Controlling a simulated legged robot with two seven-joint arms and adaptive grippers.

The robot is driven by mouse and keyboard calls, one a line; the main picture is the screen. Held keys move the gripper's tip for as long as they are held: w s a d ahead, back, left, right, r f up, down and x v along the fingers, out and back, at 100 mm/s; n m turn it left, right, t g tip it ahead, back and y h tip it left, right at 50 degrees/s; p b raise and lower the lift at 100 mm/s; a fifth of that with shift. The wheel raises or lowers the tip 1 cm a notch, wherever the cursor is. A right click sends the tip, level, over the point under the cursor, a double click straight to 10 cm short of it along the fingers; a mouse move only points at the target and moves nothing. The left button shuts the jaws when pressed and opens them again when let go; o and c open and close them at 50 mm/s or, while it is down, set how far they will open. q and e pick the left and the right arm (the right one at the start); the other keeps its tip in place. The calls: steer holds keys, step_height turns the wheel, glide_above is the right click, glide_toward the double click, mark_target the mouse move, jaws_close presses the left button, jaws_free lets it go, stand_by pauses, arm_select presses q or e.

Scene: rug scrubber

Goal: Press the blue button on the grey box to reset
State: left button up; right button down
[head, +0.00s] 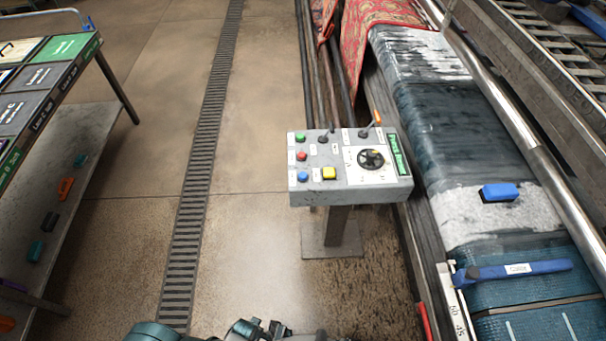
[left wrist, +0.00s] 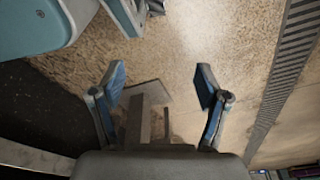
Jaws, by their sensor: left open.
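The grey box (head: 350,193) stands on a post in the middle of the head view. The round blue button (head: 303,177) is at the lower left of its sloped top, below a red button (head: 302,156) and a green button (head: 300,138). My left gripper (left wrist: 160,78) is open and empty in the left wrist view, fingers apart over the floor. A grey post and its foot plate (left wrist: 153,88) show between and beyond the fingers. The blue button is not visible there. My right gripper is not identifiable in either view.
The box also carries a black dial (head: 371,158) and small levers. A conveyor-like machine (head: 455,130) with a blue brush (head: 499,192) and blue-handled tool (head: 515,270) runs along the right. A table (head: 75,140) stands left. Floor around the drain (head: 205,130) is clear.

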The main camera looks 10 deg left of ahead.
arm_select(q)
jaws_close()
steer(key=shift+d, duration=0.1)
stand_by(1.2)
